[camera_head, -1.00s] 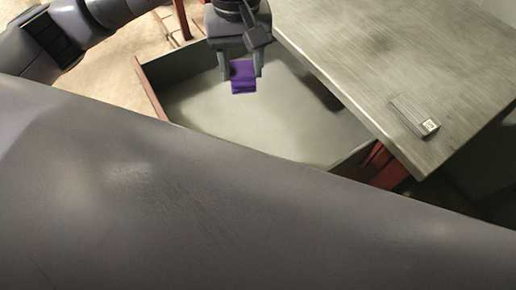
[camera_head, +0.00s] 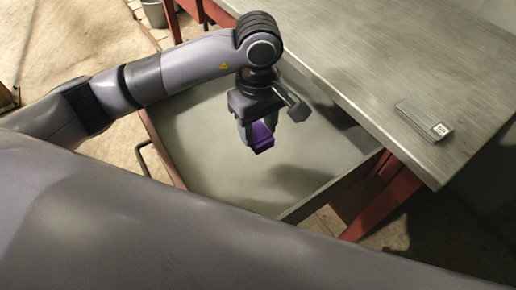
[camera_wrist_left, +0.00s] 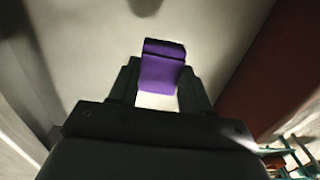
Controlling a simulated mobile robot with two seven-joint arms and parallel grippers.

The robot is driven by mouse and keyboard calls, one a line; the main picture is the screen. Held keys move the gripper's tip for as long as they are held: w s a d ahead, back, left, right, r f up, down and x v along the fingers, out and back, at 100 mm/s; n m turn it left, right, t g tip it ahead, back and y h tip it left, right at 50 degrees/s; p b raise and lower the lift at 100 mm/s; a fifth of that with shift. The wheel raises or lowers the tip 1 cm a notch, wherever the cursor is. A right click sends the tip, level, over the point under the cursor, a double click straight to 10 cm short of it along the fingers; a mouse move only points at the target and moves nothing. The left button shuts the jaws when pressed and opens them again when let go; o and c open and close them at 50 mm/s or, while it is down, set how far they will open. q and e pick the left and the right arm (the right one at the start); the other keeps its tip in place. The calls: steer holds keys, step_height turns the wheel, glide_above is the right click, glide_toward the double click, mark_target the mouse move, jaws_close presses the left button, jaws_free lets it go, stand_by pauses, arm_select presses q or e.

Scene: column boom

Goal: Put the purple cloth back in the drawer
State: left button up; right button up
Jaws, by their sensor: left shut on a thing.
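The purple cloth (camera_head: 262,137) is a small folded block between the fingers of my left gripper (camera_head: 258,138). The left gripper is shut on it and points down over the open drawer (camera_head: 205,165). In the left wrist view the cloth (camera_wrist_left: 163,65) sits between the two dark fingers (camera_wrist_left: 157,85), with the pale drawer floor beyond. The drawer is pulled out from under the metal table and its floor looks empty. The cloth appears above the drawer floor; its exact height I cannot tell. My right gripper is not in view.
The metal table (camera_head: 390,60) stands to the right, its edge overhanging the drawer's side. A small grey box with a white label (camera_head: 424,121) lies on it. Red table legs (camera_head: 382,200) stand at the drawer's right. A grey bucket (camera_head: 154,13) is on the floor at the back.

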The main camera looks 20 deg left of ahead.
mark_target(258, 132)
arm_select(q)
step_height(258, 132, down, 8)
stand_by(0.5)
steer(key=shift+f+b, duration=0.25)
steer(key=shift+b, duration=0.15)
steer(key=o, duration=0.9)
steer(key=shift+r, duration=0.1)
steer(key=shift+o, duration=0.2)
steer(key=shift+r+p, duration=0.3)
steer(key=shift+p, duration=0.15)
step_height(258, 132, up, 12)
steer(key=shift+f, duration=0.1)
